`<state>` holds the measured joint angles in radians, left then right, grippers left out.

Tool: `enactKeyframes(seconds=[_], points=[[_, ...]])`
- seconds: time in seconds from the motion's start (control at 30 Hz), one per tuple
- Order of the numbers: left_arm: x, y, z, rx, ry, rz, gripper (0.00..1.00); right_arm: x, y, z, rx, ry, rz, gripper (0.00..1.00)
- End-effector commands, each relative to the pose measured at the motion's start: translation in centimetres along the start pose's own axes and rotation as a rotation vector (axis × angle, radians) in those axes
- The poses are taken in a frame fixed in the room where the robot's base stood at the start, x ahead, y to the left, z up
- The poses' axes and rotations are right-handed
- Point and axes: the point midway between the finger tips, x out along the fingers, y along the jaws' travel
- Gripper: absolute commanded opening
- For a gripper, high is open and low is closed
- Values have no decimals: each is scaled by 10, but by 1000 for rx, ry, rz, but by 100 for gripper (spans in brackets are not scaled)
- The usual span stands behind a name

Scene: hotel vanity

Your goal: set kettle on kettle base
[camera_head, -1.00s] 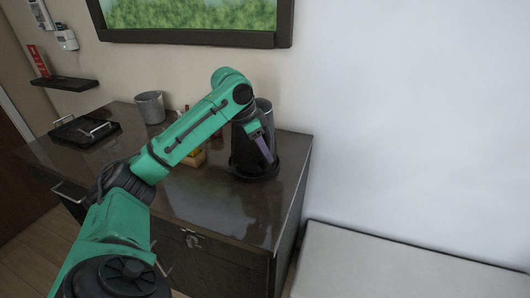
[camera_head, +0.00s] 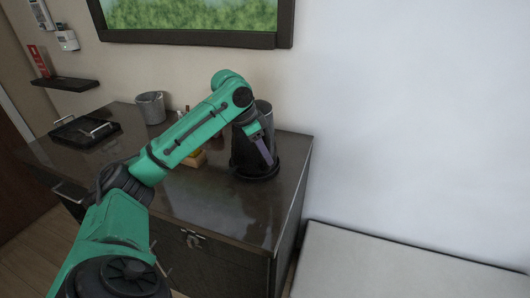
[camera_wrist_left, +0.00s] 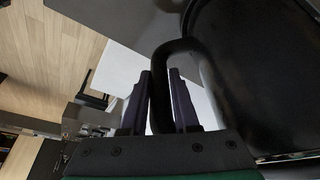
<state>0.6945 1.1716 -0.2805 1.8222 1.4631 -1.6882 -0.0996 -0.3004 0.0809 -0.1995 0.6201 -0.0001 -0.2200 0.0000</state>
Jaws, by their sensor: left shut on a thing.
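The dark kettle (camera_head: 241,150) stands at the right end of the cabinet top, over the round black kettle base (camera_head: 262,174). My left gripper (camera_head: 268,160) is at the kettle's near right side. In the left wrist view, the gripper (camera_wrist_left: 160,82) is shut on the kettle's curved black handle (camera_wrist_left: 178,46), with one finger on each side. The kettle's dark body (camera_wrist_left: 255,70) fills the right of that view. The kettle looks upright. Whether its bottom touches the base cannot be told, since my arm hides part of it. My right gripper is not in view.
A grey bin (camera_head: 150,108) stands at the back of the cabinet top (camera_head: 215,205). A black tray (camera_head: 84,132) lies at the left. A small wooden holder (camera_head: 193,159) with bottles is partly behind my arm. A white bench (camera_head: 390,265) is at the lower right.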

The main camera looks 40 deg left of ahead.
Motion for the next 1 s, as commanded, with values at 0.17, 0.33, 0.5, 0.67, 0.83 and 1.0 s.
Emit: enactKeyframes(seconds=[0.17,0.33,0.5,0.67,0.83,1.0], points=[[-2,-1,-1,2,6,-6,0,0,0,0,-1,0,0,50],[-2,-1,-1,2,6,-6,0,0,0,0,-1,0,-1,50],[-3,-1,-2,2,5,-5,0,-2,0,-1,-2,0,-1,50],[-4,-1,-2,2,5,-6,0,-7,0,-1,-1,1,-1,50],[-2,-1,-1,2,5,-6,0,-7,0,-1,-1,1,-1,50],[-2,-1,-1,2,5,-6,0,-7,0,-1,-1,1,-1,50]])
